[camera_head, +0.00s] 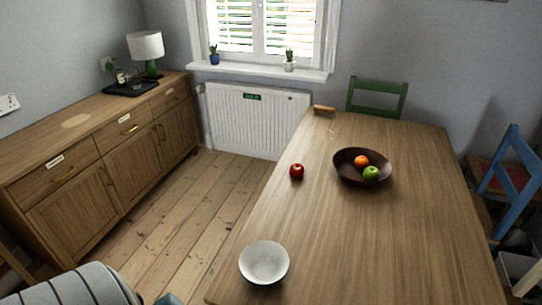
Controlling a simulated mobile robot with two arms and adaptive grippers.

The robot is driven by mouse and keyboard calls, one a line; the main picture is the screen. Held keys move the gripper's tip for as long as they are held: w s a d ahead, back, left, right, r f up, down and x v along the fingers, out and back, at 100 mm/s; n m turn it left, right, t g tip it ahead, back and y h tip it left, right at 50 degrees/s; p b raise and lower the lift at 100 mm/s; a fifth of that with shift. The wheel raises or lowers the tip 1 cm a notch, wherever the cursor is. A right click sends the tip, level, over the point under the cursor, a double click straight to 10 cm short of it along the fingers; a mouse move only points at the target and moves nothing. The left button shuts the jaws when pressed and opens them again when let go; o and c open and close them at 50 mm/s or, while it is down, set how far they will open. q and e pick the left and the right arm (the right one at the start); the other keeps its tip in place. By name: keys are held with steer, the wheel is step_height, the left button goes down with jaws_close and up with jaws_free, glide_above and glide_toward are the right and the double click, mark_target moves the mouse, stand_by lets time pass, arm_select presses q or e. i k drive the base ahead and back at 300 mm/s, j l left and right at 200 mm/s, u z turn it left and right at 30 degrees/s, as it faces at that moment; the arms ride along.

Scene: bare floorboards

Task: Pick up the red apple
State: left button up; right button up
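The red apple (297,171) sits on the wooden table (345,240), close to its left edge. It stands apart, to the left of a dark brown bowl (345,178). The bowl holds an orange fruit (361,161) and a green apple (371,173). Nothing covers the red apple. Neither of my grippers shows in the head view.
A white bowl (264,263) stands at the table's near left corner. A brown object (324,109) lies at the far edge. A green chair (377,98) and a blue chair (518,165) stand around the table. A sideboard (95,150) lines the left wall, with bare floorboards (190,215) between.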

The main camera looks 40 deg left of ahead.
mark_target(296, 171)
steer(key=i+j, duration=0.1)
steer(key=j, duration=2.35)
steer(key=i+j, duration=0.15)
steer(key=j, duration=1.05)
